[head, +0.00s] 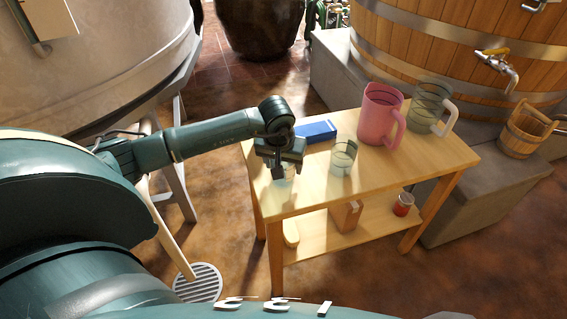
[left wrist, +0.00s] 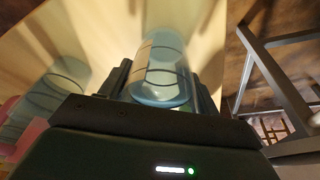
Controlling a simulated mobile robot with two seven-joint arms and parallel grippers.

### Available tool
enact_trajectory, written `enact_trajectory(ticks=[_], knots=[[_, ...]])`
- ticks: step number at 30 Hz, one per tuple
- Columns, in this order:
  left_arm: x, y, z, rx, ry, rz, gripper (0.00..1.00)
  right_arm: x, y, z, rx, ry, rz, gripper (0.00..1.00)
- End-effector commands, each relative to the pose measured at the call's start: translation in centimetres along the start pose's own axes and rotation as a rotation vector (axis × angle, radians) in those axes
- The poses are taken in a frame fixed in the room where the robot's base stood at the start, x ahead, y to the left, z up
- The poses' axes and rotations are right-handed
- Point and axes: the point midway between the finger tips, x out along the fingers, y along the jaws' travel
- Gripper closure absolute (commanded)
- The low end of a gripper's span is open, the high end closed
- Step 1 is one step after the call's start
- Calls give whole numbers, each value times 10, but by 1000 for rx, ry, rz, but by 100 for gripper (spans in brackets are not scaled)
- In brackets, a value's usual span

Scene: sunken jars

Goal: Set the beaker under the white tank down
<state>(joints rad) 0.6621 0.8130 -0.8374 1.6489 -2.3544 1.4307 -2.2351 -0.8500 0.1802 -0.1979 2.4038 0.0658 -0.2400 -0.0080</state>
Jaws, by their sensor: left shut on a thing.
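My left gripper (head: 281,166) is at the left end of the wooden table and points down. It is shut on a clear beaker (head: 284,178), mostly hidden under it in the head view. In the left wrist view the beaker (left wrist: 162,65) sits between the fingers, with dark marking lines on its glass. I cannot tell whether its base touches the tabletop. The white tank (head: 95,60) stands on metal legs at the upper left, beyond the table's left edge. My right gripper is not in view.
A second beaker (head: 343,158) stands just right of the gripper. A blue box (head: 317,132), a pink jug (head: 378,115) and a clear jug (head: 428,105) stand behind and right on the table (head: 400,172). A round floor drain (head: 199,284) lies left of the table. The table's front is clear.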

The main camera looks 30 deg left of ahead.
Motion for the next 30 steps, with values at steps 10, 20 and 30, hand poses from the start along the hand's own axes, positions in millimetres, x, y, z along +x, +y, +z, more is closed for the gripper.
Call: enact_trajectory(ticks=[10, 20, 30], knots=[[2, 0, 0, -1, 3, 1, 72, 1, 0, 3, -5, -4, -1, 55], [2, 0, 0, -1, 1, 1, 16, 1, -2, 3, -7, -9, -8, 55], [-11, 0, -2, 0, 4, 2, 16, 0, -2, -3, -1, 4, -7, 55]])
